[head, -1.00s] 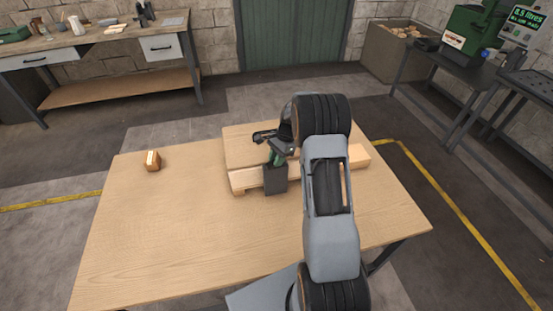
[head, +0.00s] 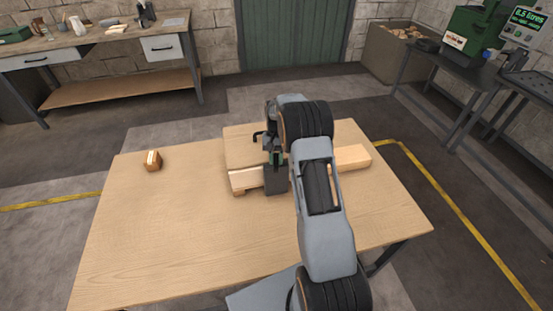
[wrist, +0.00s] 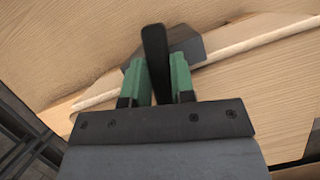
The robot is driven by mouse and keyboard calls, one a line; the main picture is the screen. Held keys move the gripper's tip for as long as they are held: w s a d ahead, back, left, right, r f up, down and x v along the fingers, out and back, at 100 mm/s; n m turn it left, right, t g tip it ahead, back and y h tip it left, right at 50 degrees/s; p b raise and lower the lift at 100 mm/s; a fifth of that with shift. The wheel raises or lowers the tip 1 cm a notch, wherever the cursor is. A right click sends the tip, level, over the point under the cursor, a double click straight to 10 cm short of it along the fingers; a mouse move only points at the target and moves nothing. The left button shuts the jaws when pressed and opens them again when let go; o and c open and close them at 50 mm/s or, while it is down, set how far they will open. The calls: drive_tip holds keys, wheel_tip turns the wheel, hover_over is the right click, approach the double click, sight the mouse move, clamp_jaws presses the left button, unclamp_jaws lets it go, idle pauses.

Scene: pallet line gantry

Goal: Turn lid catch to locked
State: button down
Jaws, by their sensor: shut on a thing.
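The lid catch shows in the head view as a dark grey block (head: 276,182) on the front of a pale wooden lid or box (head: 245,180). In the wrist view its black lever (wrist: 155,55) stands between the green finger pads, with a dark grey plate (wrist: 187,46) behind it. My gripper (head: 275,158) is over the catch and shut on the lever; it also shows in the wrist view (wrist: 158,82). The arm and gripper hide part of the catch and the lid, and I cannot read any locked marking.
The lid lies on a wooden table (head: 170,240) with clear room at its left and front. A small orange-brown block (head: 153,161) sits at the far left. A workbench (head: 95,40) stands behind, and a wooden-filled bin (head: 388,62) is at back right.

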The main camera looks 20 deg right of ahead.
drive_tip(key=shift+n+h, duration=0.5)
drive_tip(key=shift+n, duration=0.7)
drive_tip(key=c, duration=1)
unclamp_jaws()
drive_tip(key=shift+o, duration=0.2)
drive_tip(key=a+v, duration=0.1)
drive_tip(key=v, duration=1.2)
drive_tip(key=shift+w+d+r, duration=0.25)
drive_tip(key=shift+d+r, duration=0.1)
drive_tip(key=shift+d, duration=0.05)
